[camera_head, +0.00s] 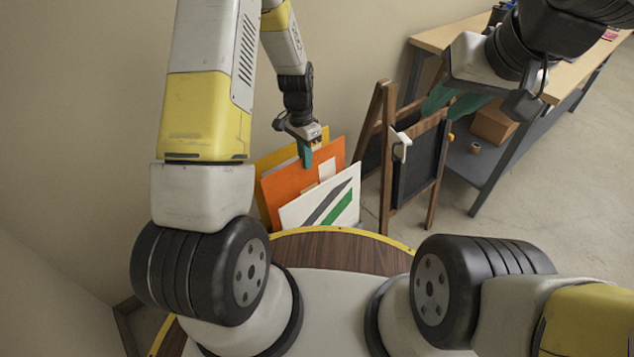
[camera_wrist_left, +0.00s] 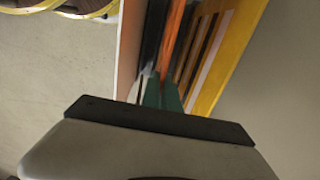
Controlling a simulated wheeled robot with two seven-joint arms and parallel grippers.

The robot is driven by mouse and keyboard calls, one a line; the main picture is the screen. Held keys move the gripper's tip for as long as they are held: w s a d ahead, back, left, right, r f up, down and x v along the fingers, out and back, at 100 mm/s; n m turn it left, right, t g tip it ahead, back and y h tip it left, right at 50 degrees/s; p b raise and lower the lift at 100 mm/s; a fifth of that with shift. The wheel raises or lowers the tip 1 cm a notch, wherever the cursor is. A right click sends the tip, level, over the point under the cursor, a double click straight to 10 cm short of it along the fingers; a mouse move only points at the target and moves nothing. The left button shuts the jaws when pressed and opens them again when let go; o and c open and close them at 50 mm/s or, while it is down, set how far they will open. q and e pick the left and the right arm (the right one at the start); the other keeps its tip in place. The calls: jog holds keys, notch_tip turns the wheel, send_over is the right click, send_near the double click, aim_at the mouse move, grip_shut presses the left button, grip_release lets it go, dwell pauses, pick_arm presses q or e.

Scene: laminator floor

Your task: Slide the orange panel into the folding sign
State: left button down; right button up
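The orange panel (camera_head: 283,187) stands upright among other panels against the wall, behind a white panel. My left gripper (camera_head: 305,152) is at its top edge, fingers pointing down. In the left wrist view the teal fingertips (camera_wrist_left: 163,92) are close together on the orange panel's edge (camera_wrist_left: 174,32). The folding sign (camera_head: 414,165) stands to the right, with a dark wooden frame, black faces and a white clip on its front frame. My right gripper (camera_head: 446,108) is at the sign's top right, teal fingers spread; whether they touch the frame is unclear.
A white panel with grey and green stripes (camera_head: 330,198) leans in front of the orange one, and a yellow panel (camera_head: 264,165) behind it. A workbench (camera_head: 437,38) with a cardboard box (camera_head: 492,124) on its shelf stands right. Floor shows between panels and sign.

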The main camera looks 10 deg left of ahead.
pick_arm(q)
notch_tip(320, 180, up, 12)
jog(key=shift+w+a+r, duration=0.15)
jog(key=shift+w+a, duration=0.3)
dwell(0.6)
